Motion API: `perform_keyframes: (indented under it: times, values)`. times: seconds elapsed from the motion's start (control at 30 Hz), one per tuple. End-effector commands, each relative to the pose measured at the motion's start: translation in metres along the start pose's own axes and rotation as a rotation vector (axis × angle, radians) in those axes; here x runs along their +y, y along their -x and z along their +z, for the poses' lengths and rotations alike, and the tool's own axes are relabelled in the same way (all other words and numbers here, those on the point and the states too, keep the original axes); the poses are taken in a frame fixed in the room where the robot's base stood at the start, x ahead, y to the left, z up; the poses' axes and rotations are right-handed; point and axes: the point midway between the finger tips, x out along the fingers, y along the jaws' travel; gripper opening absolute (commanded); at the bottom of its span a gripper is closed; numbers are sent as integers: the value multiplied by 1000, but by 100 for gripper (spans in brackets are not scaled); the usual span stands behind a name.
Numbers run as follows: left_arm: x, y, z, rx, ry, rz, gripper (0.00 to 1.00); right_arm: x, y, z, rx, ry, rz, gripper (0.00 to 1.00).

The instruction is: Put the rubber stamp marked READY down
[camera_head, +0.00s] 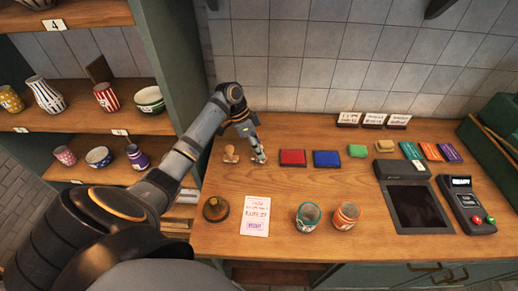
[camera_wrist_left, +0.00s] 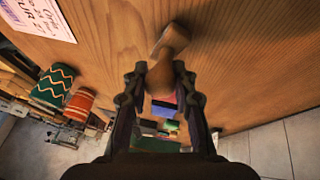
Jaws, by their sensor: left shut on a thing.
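My left gripper (camera_head: 259,156) is low over the wooden counter, left of the red pad. In the left wrist view its two fingers (camera_wrist_left: 160,80) are closed around the brown rounded handle of a rubber stamp (camera_wrist_left: 160,76). My right gripper is not in view.
A red pad (camera_head: 292,158) and a blue pad (camera_head: 327,159) lie right of the gripper. A printed card (camera_head: 255,216), a round brown object (camera_head: 216,208) and two cups (camera_head: 308,217) (camera_head: 346,215) are nearer the front. The counter (camera_head: 290,187) between them is clear.

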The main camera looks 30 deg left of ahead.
Motion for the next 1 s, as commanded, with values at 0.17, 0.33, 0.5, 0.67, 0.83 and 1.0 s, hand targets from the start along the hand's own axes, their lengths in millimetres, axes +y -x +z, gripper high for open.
perform_keyframes:
  times: [0.17,0.33,0.5,0.67,0.83,1.0]
  values:
    - [-1,-5,2,1,-1,-1,6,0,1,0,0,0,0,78]
    - [-2,-7,3,1,0,-1,6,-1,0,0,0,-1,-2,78]
    - [-2,-8,4,1,-1,-1,41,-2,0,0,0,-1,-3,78]
    - [-2,-8,3,1,0,-2,49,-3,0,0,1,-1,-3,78]
    - [-2,-7,3,1,-1,-2,49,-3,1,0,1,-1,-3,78]
    - [-3,11,3,0,-2,-7,49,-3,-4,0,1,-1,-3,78]
